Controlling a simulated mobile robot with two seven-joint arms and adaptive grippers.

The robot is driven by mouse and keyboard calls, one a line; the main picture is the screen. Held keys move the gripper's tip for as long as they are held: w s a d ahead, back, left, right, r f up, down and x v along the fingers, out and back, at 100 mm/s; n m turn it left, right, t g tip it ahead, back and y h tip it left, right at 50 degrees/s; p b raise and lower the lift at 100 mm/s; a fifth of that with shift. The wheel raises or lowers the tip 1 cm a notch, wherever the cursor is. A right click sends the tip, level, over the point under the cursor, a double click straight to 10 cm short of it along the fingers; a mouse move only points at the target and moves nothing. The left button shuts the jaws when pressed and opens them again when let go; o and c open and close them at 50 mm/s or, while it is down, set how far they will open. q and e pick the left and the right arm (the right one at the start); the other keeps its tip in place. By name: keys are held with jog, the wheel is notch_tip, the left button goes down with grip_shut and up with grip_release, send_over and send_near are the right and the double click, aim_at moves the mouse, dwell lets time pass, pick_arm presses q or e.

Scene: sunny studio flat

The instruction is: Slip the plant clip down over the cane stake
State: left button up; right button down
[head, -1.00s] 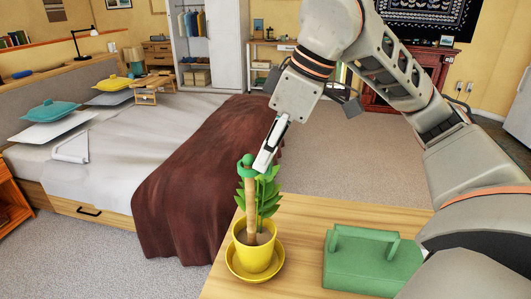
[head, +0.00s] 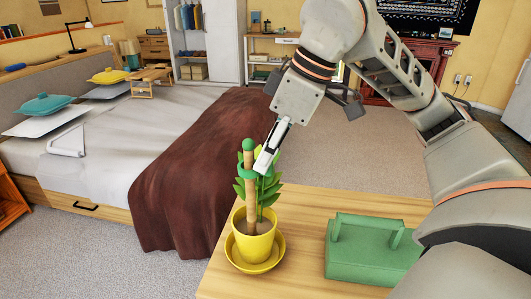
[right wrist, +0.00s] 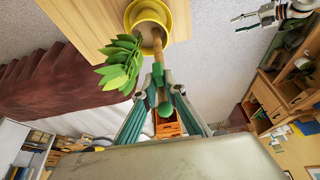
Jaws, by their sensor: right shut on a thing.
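The cane stake (head: 250,203) stands upright in a yellow pot (head: 254,245) with a leafy green plant. A green ball caps its top. The green plant clip (head: 243,171) appears to be around the stake a little below the ball. My right gripper (head: 263,162) is shut on the clip from the right side. In the right wrist view, the green clip (right wrist: 152,94) sits between my fingertips, with the ball (right wrist: 165,109) nearer the camera. The fingers partly hide the clip. My left gripper (right wrist: 240,18) seems to show at the upper right there; its jaws are unclear.
The pot stands in a yellow saucer (head: 234,259) on a wooden table (head: 306,204). A green carrier with a handle (head: 372,262) stands to the right. The bed with a brown blanket (head: 185,185) lies beyond the table at left.

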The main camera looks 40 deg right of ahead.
jog(key=shift+f, duration=0.45)
jog(key=c, duration=2)
grip_release()
jog(key=shift+r, duration=0.15)
jog(key=v, duration=1.1)
jog(key=shift+s+d+r, duration=0.15)
jog(key=shift+d+r, duration=0.05)
jog(key=shift+r, duration=0.15)
